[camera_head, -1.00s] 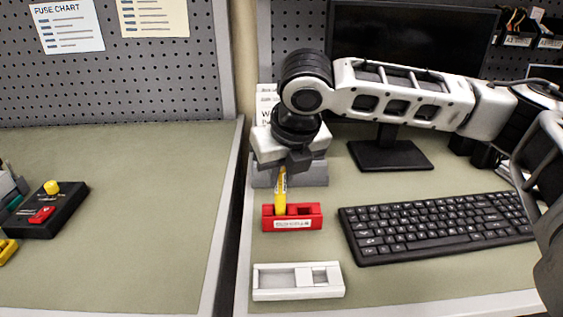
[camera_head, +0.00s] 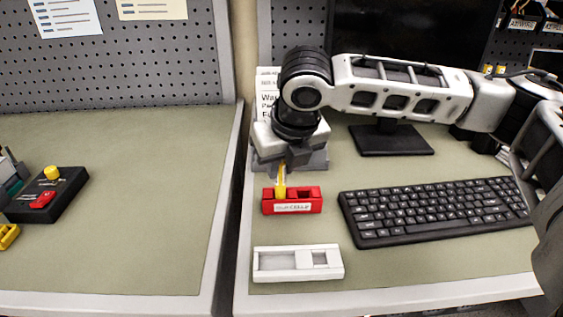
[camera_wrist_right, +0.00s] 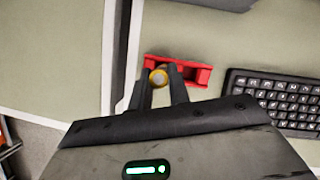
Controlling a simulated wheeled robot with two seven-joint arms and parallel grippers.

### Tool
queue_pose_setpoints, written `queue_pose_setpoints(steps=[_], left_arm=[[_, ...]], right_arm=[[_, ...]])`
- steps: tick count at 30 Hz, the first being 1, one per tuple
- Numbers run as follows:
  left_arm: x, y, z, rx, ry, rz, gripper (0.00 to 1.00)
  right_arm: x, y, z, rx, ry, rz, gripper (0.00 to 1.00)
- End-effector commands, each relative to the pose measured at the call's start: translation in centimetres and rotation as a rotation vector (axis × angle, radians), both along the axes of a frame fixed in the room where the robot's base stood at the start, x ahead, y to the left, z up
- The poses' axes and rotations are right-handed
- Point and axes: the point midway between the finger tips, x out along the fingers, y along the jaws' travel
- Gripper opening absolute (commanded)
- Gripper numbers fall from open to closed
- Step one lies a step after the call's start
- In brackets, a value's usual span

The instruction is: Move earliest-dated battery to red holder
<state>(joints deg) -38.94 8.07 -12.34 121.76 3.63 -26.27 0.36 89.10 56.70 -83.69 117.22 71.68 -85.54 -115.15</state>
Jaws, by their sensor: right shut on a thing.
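The red holder (camera_head: 306,206) lies on the right bench, with a light label on its front; it also shows in the wrist view (camera_wrist_right: 203,76). My right gripper (camera_head: 281,172) is shut on a yellow battery (camera_head: 281,188), held upright over the left part of the red holder. The battery's lower end is at the left compartment; whether it touches the bottom is hidden. In the wrist view the battery's round end (camera_wrist_right: 159,77) shows between the two fingers. No date on it can be read. My left gripper is not in view.
A white holder (camera_head: 298,276) lies in front of the red one. A black keyboard (camera_head: 440,211) is to the right. A grey block stands behind the gripper. A black box with a yellow knob (camera_head: 47,194) is on the left bench, which is otherwise mostly clear.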

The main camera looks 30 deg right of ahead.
Motion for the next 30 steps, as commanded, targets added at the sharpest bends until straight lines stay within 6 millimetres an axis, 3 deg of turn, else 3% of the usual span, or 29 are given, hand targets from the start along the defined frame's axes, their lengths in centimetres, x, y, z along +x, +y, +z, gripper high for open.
queue_pose_setpoints(steps=[17,18,20,30], left_arm=[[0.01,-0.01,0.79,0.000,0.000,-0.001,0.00],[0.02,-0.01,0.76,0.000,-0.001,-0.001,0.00],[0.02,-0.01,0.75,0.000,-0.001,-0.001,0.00],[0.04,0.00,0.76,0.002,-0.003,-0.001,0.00]], right_arm=[[-0.14,0.07,-0.55,0.001,0.005,0.001,0.00],[-0.13,0.08,-0.59,0.002,0.005,0.002,0.24],[-0.11,0.07,-0.60,0.001,0.004,0.001,0.40],[-0.05,0.03,-0.55,0.001,0.002,0.001,0.43]])
